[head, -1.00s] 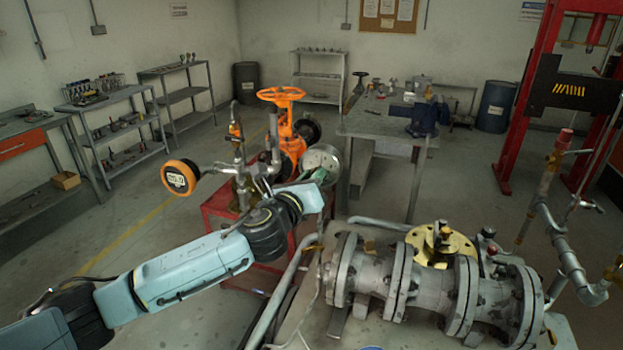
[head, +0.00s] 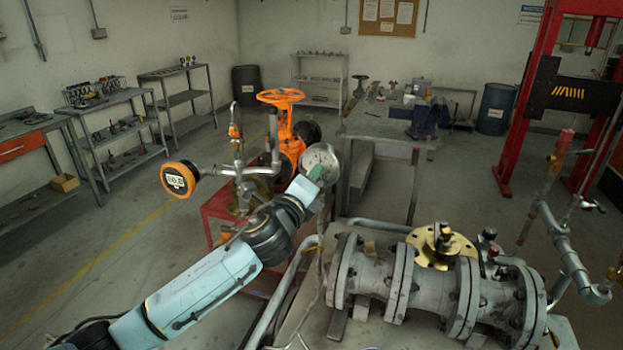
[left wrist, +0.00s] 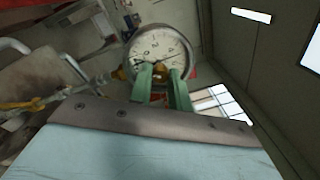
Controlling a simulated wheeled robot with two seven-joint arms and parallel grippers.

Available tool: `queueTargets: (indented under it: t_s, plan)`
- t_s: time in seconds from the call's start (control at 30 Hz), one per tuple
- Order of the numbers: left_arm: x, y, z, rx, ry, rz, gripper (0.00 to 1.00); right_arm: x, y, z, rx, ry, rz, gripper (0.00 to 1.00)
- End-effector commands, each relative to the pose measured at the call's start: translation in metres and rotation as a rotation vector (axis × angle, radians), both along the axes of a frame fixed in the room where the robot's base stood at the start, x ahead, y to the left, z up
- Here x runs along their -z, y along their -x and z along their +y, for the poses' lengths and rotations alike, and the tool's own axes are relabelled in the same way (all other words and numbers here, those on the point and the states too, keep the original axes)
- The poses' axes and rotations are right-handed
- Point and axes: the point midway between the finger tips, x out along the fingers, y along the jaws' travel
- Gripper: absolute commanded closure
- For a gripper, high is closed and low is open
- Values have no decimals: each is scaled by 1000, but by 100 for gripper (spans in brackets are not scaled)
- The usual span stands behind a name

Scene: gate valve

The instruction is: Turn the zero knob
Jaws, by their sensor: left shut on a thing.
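A round pressure gauge (head: 319,158) with a pale dial stands on the piping at the middle of the head view. Its dial (left wrist: 160,47) faces the camera in the left wrist view, with black marks and a needle. My left gripper (head: 314,174) is at the lower edge of the gauge. In the left wrist view its two green fingers (left wrist: 161,72) reach the bottom rim of the dial and close on a small part there, which I take as the zero knob. The fingers hide most of this knob. My right gripper is not in view.
An orange gate valve (head: 289,125) stands just behind the gauge. An orange-rimmed digital gauge (head: 180,179) sticks out to the left on a pipe. A grey flanged pipe assembly (head: 430,285) fills the right front. Open floor lies at the left.

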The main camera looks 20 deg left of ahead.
Motion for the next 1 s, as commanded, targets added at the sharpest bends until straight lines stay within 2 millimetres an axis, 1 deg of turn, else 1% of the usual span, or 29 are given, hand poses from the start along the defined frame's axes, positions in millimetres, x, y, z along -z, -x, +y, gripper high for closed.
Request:
queueTargets:
  t_s: [0.43, 0.47, 0.6, 0.87, 1.0]
  plan:
    - [0, 0, 0, 0, 9, -1, 100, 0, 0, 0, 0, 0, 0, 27]
    - [0, 0, 0, 0, 9, -1, 78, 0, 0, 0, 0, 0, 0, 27]
    - [0, 0, 0, 0, 8, -1, 60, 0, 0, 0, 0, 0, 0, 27]
    - [0, 0, 0, 0, 8, -1, 60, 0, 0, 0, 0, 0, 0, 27]
    - [1, 6, 1, 0, 8, -1, 60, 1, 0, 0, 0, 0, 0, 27]
